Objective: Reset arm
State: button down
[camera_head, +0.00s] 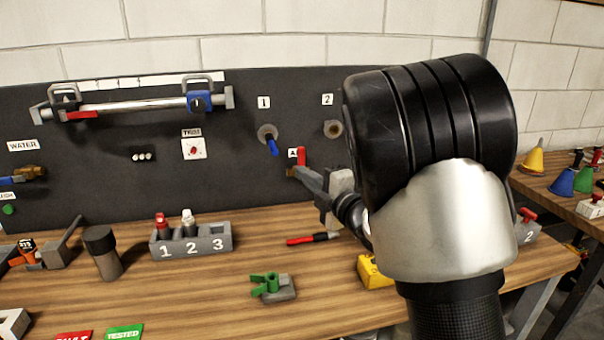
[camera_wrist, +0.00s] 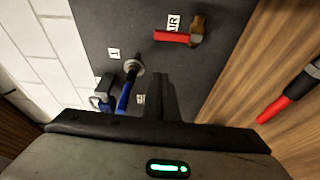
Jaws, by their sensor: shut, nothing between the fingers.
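My gripper (camera_head: 298,172) is shut and empty. My arm reaches across the right of the head view, and the fingertips show in front of the dark back panel, beside the red-handled air valve (camera_head: 302,156). In the wrist view the dark fingers (camera_wrist: 161,80) point at the panel. There the red valve handle (camera_wrist: 172,38) lies above the fingertips and the blue handle (camera_wrist: 124,98) at port 1 lies to their left. I cannot tell whether the fingers touch the valve. The blue handle also shows in the head view (camera_head: 271,146).
Port 2 (camera_head: 333,129) is on the panel, close to my arm. The wooden bench (camera_head: 200,295) holds a numbered grey rack (camera_head: 215,238), a red-black marker (camera_head: 308,239), a green valve (camera_head: 266,284) and a yellow object (camera_head: 374,272). A second table with colored cones (camera_head: 561,182) stands at right.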

jog(key=s+d+r+m+g+h, duration=0.1)
jog(key=s+d+r+m+h, duration=0.1)
jog(key=s+d+m+h, duration=0.4)
jog(key=s+d+r+m+h, duration=0.2)
jog(key=d+m+h, duration=0.1)
jog(key=d+m, duration=0.6)
jog(key=s+d+f+m+g+h, duration=0.15)
jog(key=s+m+g, duration=0.3)
jog(key=s, duration=0.95)
jog(key=s+f+m+g, duration=0.3)
jog(key=s+m+g, duration=0.15)
jog(key=s, duration=0.95)
notch_tip(320, 180, up, 16)
jog(key=p, duration=1.7)
jog(key=shift+s+r+t, duration=0.15)
jog(key=shift+r+t, duration=0.1)
jog(key=shift+t, duration=0.05)
